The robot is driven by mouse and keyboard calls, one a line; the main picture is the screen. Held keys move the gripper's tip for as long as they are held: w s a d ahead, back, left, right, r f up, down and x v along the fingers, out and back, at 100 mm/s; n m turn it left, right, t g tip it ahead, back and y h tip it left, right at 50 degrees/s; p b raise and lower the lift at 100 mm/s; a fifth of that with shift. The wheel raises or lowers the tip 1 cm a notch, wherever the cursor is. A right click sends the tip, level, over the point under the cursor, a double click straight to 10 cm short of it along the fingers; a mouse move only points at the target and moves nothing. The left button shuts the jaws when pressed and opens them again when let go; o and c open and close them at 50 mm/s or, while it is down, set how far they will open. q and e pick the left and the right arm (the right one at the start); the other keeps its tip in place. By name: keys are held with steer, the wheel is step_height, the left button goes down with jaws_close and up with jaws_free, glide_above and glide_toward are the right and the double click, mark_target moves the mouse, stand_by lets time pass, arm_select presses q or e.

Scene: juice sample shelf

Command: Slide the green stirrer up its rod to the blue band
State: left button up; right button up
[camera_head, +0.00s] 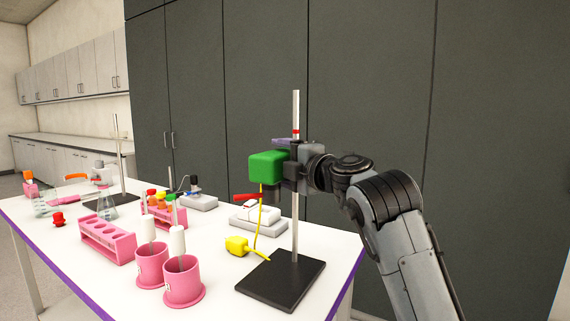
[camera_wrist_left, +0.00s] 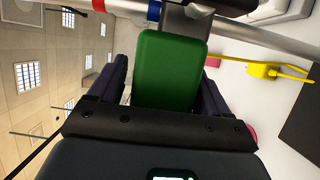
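The green stirrer (camera_head: 268,167) is a rounded green block, clamped on an upright metal rod (camera_head: 296,222) that stands on a black base (camera_head: 281,283). In the left wrist view the stirrer (camera_wrist_left: 172,70) lies between the two dark fingers of my left gripper (camera_wrist_left: 168,78), with a narrow gap showing beside it. The gripper looks open around it. The blue band (camera_wrist_left: 154,10) is close beside the clamp on the rod, and a red band (camera_wrist_left: 98,5) is farther along. In the head view the red band (camera_head: 296,132) is above the stirrer; the blue band is hidden. My right gripper is out of view.
A yellow plug (camera_head: 237,245) with a cord lies by the base. Pink cups (camera_head: 183,285), a pink tube rack (camera_head: 106,240) and a white scale (camera_head: 257,218) stand to the left. A second rod stand (camera_head: 117,150) is farther back. Dark cabinets (camera_head: 372,75) rise behind.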

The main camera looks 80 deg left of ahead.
arm_select(q)
steer(key=shift+o, duration=0.2)
steer(key=shift+f, duration=0.1)
steer(key=p+v, duration=0.3)
steer(key=v, duration=0.7)
steer(key=shift+w+d, duration=0.15)
steer(key=shift+d, duration=0.2)
steer(key=shift+w+p, duration=0.1)
steer(key=shift+p, duration=0.2)
